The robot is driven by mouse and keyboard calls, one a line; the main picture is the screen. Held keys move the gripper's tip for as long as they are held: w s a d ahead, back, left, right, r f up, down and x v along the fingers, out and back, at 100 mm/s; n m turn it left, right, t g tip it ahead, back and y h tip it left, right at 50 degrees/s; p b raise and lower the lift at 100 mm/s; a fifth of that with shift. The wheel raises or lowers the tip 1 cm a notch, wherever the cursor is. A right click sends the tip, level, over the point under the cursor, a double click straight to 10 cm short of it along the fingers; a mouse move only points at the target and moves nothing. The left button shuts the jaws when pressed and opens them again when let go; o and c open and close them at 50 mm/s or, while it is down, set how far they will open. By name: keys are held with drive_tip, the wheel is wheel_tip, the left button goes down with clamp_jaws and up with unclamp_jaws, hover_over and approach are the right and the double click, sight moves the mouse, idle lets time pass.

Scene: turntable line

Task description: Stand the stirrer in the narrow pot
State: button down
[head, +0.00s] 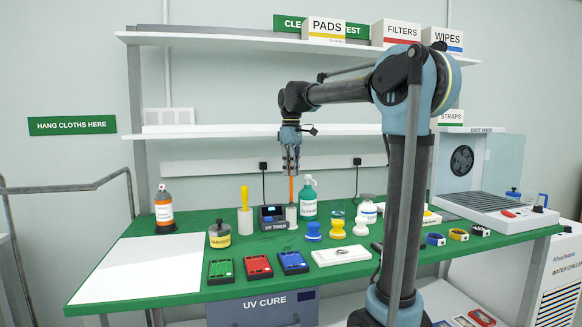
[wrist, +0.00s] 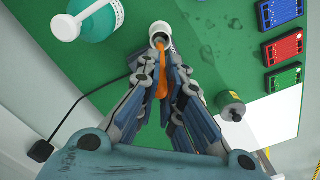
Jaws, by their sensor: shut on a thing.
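My gripper (head: 291,168) is shut on the orange stirrer (head: 291,189), which hangs nearly upright below the fingers. The narrow pot (head: 291,215), a small white cylinder, stands on the green bench directly below, beside the UV timer. In the wrist view the stirrer (wrist: 162,75) runs from between the fingers to the mouth of the white pot (wrist: 160,30). Its lower tip lines up with the opening. I cannot tell whether the tip is inside the pot or just above it.
A pale holder (head: 245,221) with a yellow-handled tool stands further left.

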drive_tip(key=shift+f, duration=2.45)
drive_tip(key=c, duration=1.7)
unclamp_jaws()
wheel_tip(320, 180, up, 12)
drive_tip(key=shift+f, duration=0.1)
